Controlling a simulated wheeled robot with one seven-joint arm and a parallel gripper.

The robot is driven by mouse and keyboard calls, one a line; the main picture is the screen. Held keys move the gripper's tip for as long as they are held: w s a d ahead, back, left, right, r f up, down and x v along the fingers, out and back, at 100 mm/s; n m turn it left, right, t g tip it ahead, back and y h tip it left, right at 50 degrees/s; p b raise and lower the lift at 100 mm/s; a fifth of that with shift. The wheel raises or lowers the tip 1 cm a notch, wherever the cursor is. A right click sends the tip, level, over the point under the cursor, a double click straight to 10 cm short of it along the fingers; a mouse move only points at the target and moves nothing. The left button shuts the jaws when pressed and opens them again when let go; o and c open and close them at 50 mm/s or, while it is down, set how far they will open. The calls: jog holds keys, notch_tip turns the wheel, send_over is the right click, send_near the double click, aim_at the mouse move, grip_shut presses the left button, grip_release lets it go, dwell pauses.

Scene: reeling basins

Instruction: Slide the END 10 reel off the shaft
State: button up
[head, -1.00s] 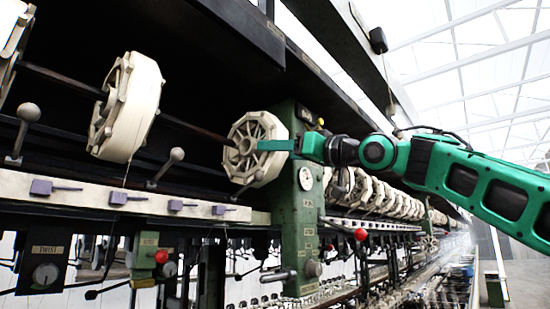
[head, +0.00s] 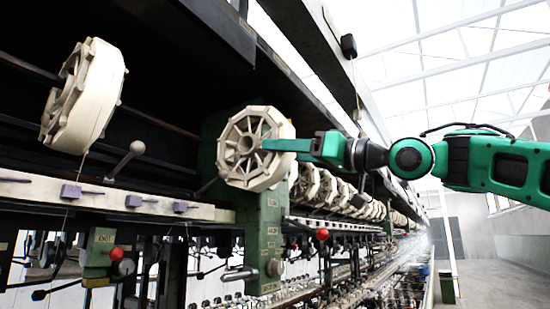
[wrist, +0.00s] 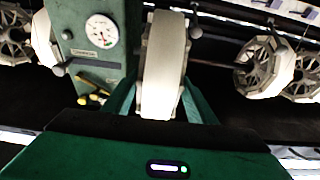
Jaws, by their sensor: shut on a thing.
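My gripper (head: 283,146) is shut on a pale octagonal spoked reel (head: 256,148), which I take to be the END 10 reel; no label on it is readable. The wrist view shows the reel (wrist: 162,65) edge-on between my two fingers (wrist: 160,105). In the head view the reel hangs in front of the green post (head: 264,235), its open hub facing the camera. The dark shaft (head: 160,122) runs from the left towards the post. No shaft shows coming out of the hub's near side, and a gap shows between the shaft and the reel.
Another pale reel (head: 88,95) sits on the shaft at the left. A row of reels (head: 345,195) recedes behind my gripper. A lever with a ball knob (head: 137,148) and a red knob (head: 322,234) stick out. The aisle at the right is clear.

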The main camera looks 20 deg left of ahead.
jog(key=shift+s+d+f, duration=0.1)
jog(key=shift+s+d, duration=0.05)
jog(key=shift+d, duration=0.4)
jog(key=s+d+f, duration=0.4)
jog(key=d+f, duration=0.5)
jog(key=d, duration=0.5)
jog(key=shift+d+f, duration=0.2)
jog(key=shift+f, duration=0.05)
